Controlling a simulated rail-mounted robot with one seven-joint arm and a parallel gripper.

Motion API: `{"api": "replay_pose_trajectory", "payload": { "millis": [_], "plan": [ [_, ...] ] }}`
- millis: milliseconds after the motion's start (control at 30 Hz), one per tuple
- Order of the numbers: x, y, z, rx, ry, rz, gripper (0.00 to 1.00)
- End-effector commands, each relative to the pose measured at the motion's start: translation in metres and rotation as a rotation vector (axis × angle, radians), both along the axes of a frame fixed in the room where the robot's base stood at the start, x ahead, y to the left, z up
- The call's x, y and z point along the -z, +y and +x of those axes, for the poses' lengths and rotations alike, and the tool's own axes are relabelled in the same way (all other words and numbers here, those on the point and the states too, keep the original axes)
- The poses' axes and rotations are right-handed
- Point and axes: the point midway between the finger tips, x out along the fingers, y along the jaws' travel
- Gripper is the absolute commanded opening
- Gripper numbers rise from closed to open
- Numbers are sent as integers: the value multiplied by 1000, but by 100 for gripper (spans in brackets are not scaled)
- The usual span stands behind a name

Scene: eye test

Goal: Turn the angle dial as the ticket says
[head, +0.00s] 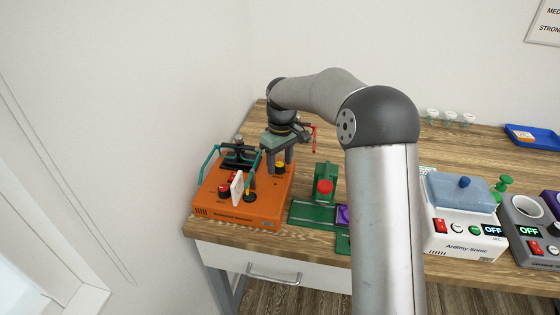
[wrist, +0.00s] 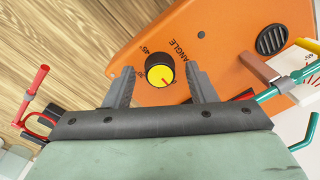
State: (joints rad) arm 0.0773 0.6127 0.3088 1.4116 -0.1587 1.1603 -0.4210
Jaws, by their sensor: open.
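The angle dial (wrist: 160,70) is a black knob with a yellow top and a small red mark toward its lower right in the wrist view. The word ANGLE and a 45° mark are printed beside it on the orange machine (head: 240,205). My gripper (wrist: 161,68) is open, with one finger on each side of the dial and gaps between. In the head view my gripper (head: 278,160) is over the dial. I cannot make out a readable ticket.
The machine carries teal handles (head: 207,162), a red knob (head: 224,190) and an upright white piece (head: 237,187). A green device (head: 325,170) stands to its right. White equipment (head: 465,240) and a blue tray (head: 548,143) are farther right. My arm hides the table's middle.

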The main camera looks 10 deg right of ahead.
Motion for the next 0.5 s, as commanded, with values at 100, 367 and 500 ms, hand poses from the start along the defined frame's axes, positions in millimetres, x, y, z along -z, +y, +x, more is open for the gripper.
{"api": "replay_pose_trajectory", "payload": {
  "millis": [100,367,500],
  "plan": [
    [3,0,0,0,0,0,51],
    [3,0,0,1,0,0,31],
    [2,0,0,1,0,0,6]
  ]
}}
